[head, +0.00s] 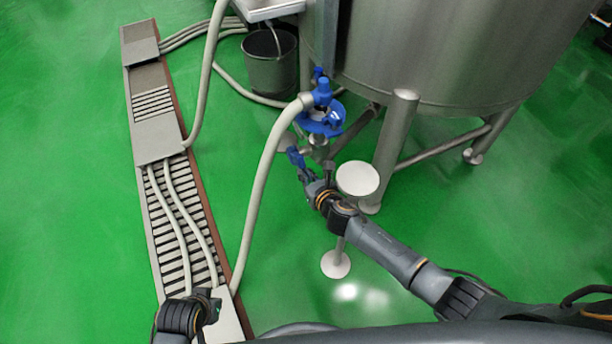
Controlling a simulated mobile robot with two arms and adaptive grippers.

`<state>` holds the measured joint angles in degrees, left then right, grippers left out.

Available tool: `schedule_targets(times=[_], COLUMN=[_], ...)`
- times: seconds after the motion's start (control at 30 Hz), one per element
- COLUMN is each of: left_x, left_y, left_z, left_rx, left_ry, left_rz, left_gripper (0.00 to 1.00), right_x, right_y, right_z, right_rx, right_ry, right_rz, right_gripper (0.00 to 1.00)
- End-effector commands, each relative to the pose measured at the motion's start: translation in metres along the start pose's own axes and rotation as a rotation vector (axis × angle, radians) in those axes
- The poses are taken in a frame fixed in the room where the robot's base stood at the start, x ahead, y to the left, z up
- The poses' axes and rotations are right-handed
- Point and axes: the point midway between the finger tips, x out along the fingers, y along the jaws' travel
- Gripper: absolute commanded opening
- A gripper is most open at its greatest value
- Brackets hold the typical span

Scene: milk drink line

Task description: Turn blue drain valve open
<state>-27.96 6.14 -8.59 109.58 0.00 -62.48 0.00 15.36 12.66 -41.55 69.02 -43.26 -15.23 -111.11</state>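Blue valve fittings (322,92) sit under the big steel tank, with a blue ring-shaped part below them and a pale hose attached. A small blue lever handle (296,157) sticks out to the lower left of the metal pipe under the ring. My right gripper (318,170) reaches up from the lower right, its fingers right at this lever. One finger seems to overlap the lever's lower end; whether they grip it is too small to tell. My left gripper (207,302) is low at the left, over the floor drain, far from the valve; its fingers are unclear.
The steel tank (450,50) and its legs (396,140) stand close behind and right of the valve. A round-topped post (357,178) stands beside my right gripper. A grey bucket (271,70) and a hose-crossed floor drain (155,138) are left. Green floor lies open between.

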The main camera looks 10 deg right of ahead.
Motion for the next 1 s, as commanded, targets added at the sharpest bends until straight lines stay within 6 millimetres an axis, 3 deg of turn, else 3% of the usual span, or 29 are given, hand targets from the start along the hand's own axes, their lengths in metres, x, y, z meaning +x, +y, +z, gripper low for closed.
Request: schedule_targets(times=[0.2,0.63,1.0], left_x=[0.000,0.000,0.000], left_y=[-0.002,-0.002,-0.002], left_z=[0.022,0.022,0.021], left_rx=[-0.003,-0.003,-0.003], left_ry=[-0.085,-0.085,-0.084], left_rz=[-0.003,-0.003,-0.003], left_gripper=[0.00,0.00,0.00], right_x=[-0.001,-0.003,-0.046], right_y=[-0.005,-0.004,-0.006], right_z=[0.002,0.000,-0.003], right_rx=[-0.002,-0.003,-0.003], right_ry=[0.011,0.012,0.018], right_rz=[-0.009,-0.008,-0.011], right_gripper=[0.00,0.00,0.00])
